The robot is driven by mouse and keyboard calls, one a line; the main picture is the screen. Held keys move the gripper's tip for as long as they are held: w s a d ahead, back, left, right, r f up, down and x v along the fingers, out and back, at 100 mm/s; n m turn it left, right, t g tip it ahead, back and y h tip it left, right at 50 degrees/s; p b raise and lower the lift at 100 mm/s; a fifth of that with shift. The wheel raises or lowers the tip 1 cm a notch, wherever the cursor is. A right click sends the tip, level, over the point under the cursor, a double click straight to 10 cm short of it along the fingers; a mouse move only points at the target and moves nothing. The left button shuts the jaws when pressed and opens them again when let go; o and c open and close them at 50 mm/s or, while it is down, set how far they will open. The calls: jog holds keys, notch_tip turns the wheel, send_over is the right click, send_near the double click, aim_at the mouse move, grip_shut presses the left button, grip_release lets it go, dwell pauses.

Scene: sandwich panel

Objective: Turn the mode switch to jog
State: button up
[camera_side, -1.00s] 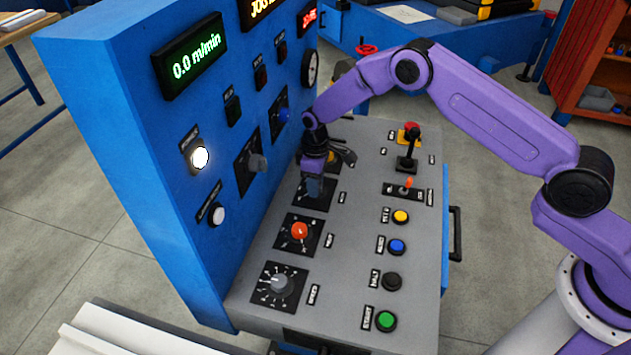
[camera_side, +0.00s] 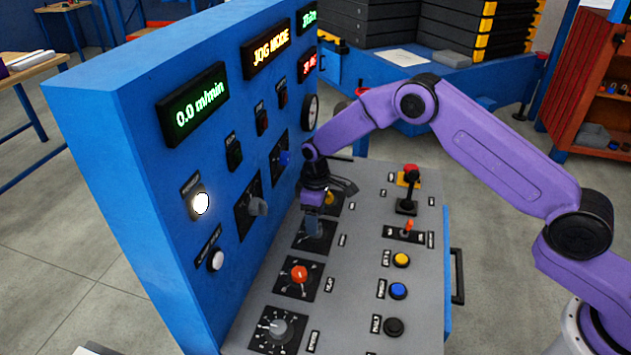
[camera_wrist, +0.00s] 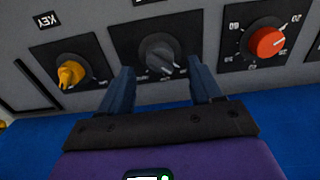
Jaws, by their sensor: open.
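The mode switch (camera_wrist: 160,50) is a dark grey knob on a black square plate, between a yellow key switch (camera_wrist: 72,72) and a red knob (camera_wrist: 266,42) in the wrist view. My gripper (camera_wrist: 160,70) is open, with one finger on each side of the knob's lower edge in that view. I cannot tell whether the fingers touch it. In the side view my gripper (camera_side: 314,230) points down over the switch's plate (camera_side: 300,240) and hides most of the knob. The orange panel display (camera_side: 266,52) reads JOG MODE.
The red knob (camera_side: 299,273) and a grey dial (camera_side: 277,327) sit nearer on the desk. Coloured buttons (camera_side: 398,291), a small orange-tipped lever (camera_side: 408,228) and a black joystick (camera_side: 406,205) line its right side. The blue upright panel (camera_side: 150,150) stands close left of my gripper.

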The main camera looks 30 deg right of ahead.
notch_tip(320, 180, up, 14)
dwell(0.4)
jog(key=shift+r, duration=0.1)
